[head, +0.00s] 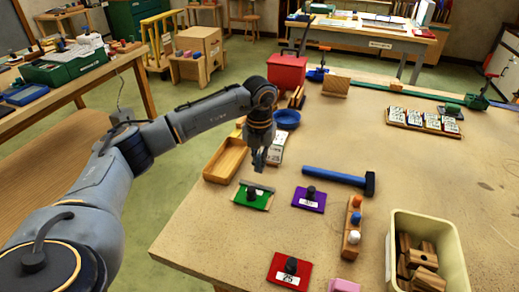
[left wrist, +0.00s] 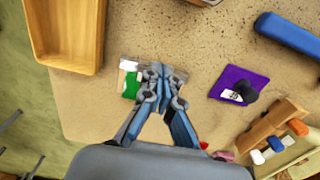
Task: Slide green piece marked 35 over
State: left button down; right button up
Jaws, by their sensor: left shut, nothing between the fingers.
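The green piece (head: 262,203) lies flat on the table near its left edge, with a black knob and a white label too small to read. In the left wrist view, the green piece (left wrist: 130,88) is partly hidden behind my fingers. My left gripper (head: 258,166) is shut and empty, pointing down just beyond the green piece in the head view. In the left wrist view, the left gripper's fingertips (left wrist: 157,70) are together beside the green. I cannot tell whether they touch it. My right gripper is in neither view.
A purple piece (head: 301,201) and a red piece (head: 279,276) lie nearby, each with a black knob. A blue hammer (head: 336,178) lies to the right, past a wooden tray (head: 223,166) at left. A cream bin (head: 454,240) holds wood blocks. Bare table lies between the green and red pieces.

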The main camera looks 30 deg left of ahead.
aim_at(252, 192)
pick_arm(q)
jog(key=f, duration=0.1)
jog(key=f+p, duration=0.1)
jog(key=f, duration=0.1)
jog(key=shift+s, duration=0.2)
jog(key=s, duration=0.1)
jog(key=s+d+p, duration=0.1)
jog(key=s, duration=0.1)
jog(key=shift+s+r, duration=0.15)
jog(key=shift+s, duration=0.05)
